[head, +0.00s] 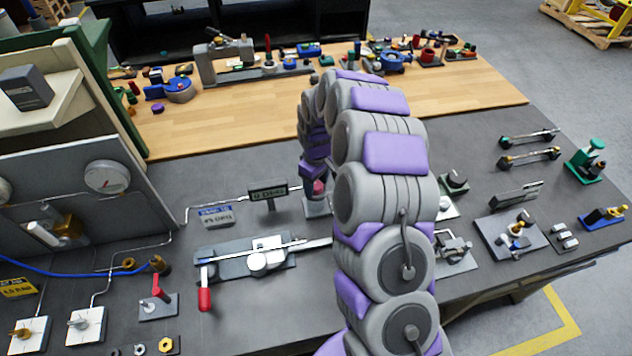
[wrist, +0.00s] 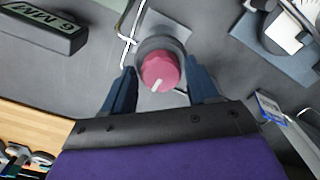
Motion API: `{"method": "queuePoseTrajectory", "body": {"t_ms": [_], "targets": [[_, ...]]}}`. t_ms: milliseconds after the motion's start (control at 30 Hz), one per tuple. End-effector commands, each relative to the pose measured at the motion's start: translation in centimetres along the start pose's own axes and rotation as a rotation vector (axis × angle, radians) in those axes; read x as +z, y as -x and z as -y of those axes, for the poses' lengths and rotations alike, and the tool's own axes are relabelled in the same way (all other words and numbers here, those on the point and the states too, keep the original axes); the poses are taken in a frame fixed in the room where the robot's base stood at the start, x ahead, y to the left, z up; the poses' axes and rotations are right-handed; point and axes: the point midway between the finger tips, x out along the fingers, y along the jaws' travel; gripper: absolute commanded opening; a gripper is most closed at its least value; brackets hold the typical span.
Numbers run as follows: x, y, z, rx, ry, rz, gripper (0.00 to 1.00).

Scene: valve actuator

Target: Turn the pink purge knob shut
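The pink purge knob (wrist: 160,70) is round, with a white pointer line that points down and slightly left in the wrist view. It sits on a dark grey round collar (wrist: 160,46). My gripper (wrist: 162,74) has its two blue fingers apart, one on each side of the knob. They look open, with narrow gaps to the knob; I cannot tell how far down they reach. In the head view the pink knob (head: 318,187) shows just below my gripper (head: 317,176), on a small light base plate (head: 317,206). My arm hides much of the area to its right.
A dark label sign (head: 268,194) stands just left of the knob, with thin metal piping nearby. A slide mechanism with a red handle (head: 205,290) lies in front. The wooden bench strip (head: 250,110) behind holds several tools and parts.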

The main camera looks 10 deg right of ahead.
Motion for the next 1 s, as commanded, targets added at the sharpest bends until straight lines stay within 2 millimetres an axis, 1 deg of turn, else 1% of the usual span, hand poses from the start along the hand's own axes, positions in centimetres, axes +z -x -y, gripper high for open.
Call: {"method": "queuePoseTrajectory", "body": {"t_ms": [33, 100, 133, 367, 467, 567, 667, 800, 1000], "targets": [[0.0, 0.0, 0.0, 0.0, 0.0, 0.0, 0.64], [0.1, 0.0, 0.0, 0.0, 0.0, 0.0, 0.7], [0.1, 0.0, 0.0, 0.0, -0.001, 0.0, 0.71], [0.1, 0.1, 0.1, -0.001, -0.001, 0.001, 0.71], [0.1, 0.7, 0.0, 0.0, -0.001, 0.0, 0.71], [0.0, 2.0, 0.0, 0.001, -0.001, -0.003, 0.71], [0.0, 4.1, 0.0, 0.002, -0.001, -0.004, 0.71], [-0.1, 7.4, -0.1, 0.005, -0.001, -0.007, 0.71], [-0.1, 11.7, 0.0, 0.001, -0.001, -0.002, 0.71]]}}
